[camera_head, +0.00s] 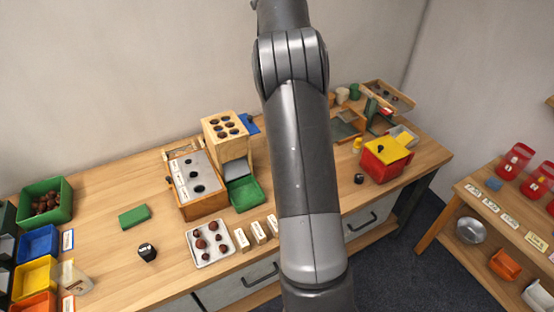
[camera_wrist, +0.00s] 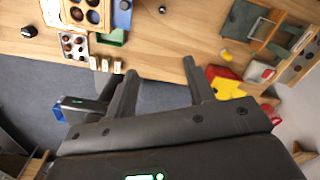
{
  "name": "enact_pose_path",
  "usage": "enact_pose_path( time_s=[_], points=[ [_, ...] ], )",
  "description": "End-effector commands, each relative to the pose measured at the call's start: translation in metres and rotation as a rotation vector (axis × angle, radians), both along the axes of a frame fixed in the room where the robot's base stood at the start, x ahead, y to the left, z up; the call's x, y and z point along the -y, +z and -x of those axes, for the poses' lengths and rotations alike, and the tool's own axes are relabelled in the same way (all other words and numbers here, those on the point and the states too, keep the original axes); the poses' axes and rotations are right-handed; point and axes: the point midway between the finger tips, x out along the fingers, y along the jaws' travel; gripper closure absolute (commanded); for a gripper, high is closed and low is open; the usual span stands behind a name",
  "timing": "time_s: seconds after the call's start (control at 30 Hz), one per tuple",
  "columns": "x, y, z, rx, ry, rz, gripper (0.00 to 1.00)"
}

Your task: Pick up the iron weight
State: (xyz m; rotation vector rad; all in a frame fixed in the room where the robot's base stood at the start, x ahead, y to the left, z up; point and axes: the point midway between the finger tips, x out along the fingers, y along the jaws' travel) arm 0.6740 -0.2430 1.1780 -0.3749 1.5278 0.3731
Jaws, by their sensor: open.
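Two small dark objects stand on the workbench, and I cannot tell for sure which is the iron weight. A black block with a pale mark (camera_head: 147,252) stands at the front left; it also shows in the wrist view (camera_wrist: 29,31). A smaller black piece (camera_head: 359,179) stands right of my arm, near the red box; it also shows at the top of the wrist view (camera_wrist: 162,9). My gripper (camera_wrist: 160,67) is open and empty, apart from both objects. In the head view my arm crosses the middle and the gripper is out of frame.
A tray of chestnuts (camera_head: 199,258), a sorting box with holes (camera_head: 183,213) and a green tray (camera_head: 261,192) stand mid-bench. A red box with a yellow lid (camera_head: 386,170) is at the right. Coloured bins (camera_head: 37,243) line the left. Bare wood surrounds the black block.

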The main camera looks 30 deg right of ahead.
Motion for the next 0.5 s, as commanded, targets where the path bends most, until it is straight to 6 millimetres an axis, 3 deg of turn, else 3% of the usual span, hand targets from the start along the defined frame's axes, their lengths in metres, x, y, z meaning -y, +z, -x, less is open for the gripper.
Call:
enact_pose_path(
  time_s=[0.27, 0.5],
  points=[
    [0.005, -0.039, -0.005, -0.014, -0.054, -0.001, 0.51],
    [0.005, -0.103, -0.004, -0.017, -0.052, -0.001, 0.51]
  ],
)
